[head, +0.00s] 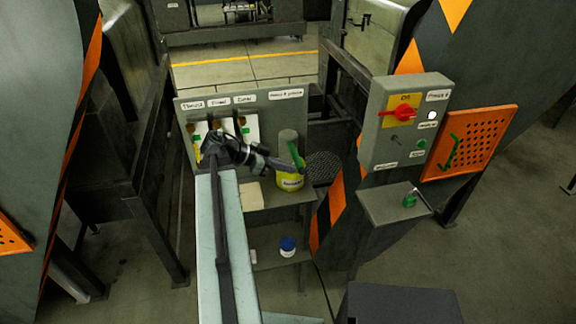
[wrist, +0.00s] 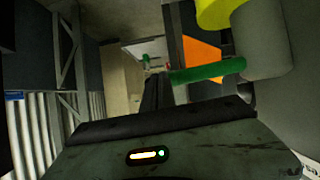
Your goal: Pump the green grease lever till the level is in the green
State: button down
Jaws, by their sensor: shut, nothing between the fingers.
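The grease pump is a grey cylinder (head: 288,143) above a yellow container (head: 290,182), on a shelf under the labelled panel. Its green lever (head: 296,154) slants down in front of the cylinder. In the wrist view the lever (wrist: 208,71) lies across the picture, running from the grey cylinder (wrist: 262,40) to beside my fingertips. My gripper (wrist: 158,92) is shut and empty, its dark fingers close to the lever's free end. I cannot tell whether they touch. In the head view my gripper (head: 297,166) lies in front of the container, just below the lever. No grease level can be read.
A control box (head: 405,140) with a red switch is to the right, above a small shelf (head: 380,204) holding a green item. A blue-capped jar (head: 287,246) stands on the lower shelf.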

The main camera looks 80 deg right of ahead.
jog(key=a+p+v, duration=0.1)
jog(key=p+v, duration=0.2)
jog(key=v, duration=0.7)
jog(key=shift+s+a, duration=0.15)
jog(key=shift+r, duration=0.1)
